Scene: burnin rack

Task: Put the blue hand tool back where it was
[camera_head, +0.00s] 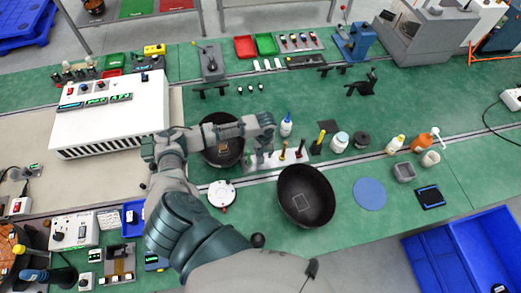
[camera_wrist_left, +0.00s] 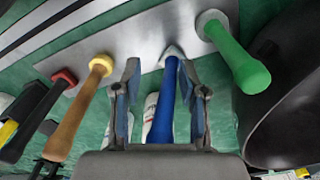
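The blue hand tool (camera_wrist_left: 163,105) is in the left wrist view, between the two fingers of my left gripper (camera_wrist_left: 163,100). Gaps show between its handle and both fingers, so the gripper looks open around it. The tool's far end meets a pale collar at the grey holder plate (camera_wrist_left: 140,38). In the head view my left gripper (camera_head: 262,140) is over the left end of the holder (camera_head: 268,163) and hides the blue tool there. A green-handled tool (camera_wrist_left: 237,58) stands on one side of it and a tan-handled tool (camera_wrist_left: 80,108) on the other. My right gripper is not in view.
A black bowl (camera_head: 305,196) is right of and in front of the holder; another (camera_head: 222,152) is behind my left arm. A red-collared dark tool (camera_wrist_left: 38,115) stands beyond the tan one. Bottles, including a white one (camera_head: 339,142), stand to the right. A blue disc (camera_head: 369,194) lies flat.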

